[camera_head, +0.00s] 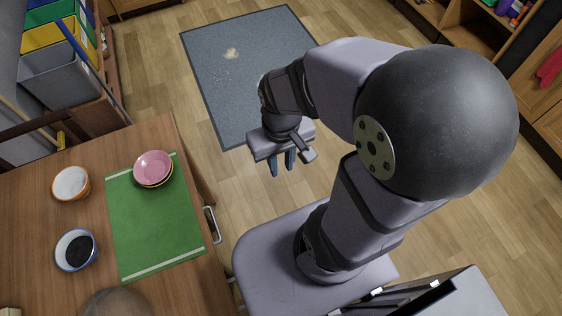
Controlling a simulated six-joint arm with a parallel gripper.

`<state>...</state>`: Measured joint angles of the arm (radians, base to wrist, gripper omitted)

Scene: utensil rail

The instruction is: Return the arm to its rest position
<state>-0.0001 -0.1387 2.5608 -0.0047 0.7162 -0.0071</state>
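My gripper (283,168) hangs over the floor in the middle of the view, to the right of the wooden table (40,210). Its two blue fingers point down, with a gap between them and nothing seen in it. My arm is folded, with its elbow high on the right and the wrist reaching back to the left. The gripper is apart from the table and touches nothing that I can see.
On the table, a green mat (155,225) carries stacked bowls, a pink one (153,166) on top. An orange-rimmed bowl (58,183) and a blue-rimmed bowl (62,255) stand left of it. A grey rug (240,75) lies behind. Shelves (468,30) stand back right.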

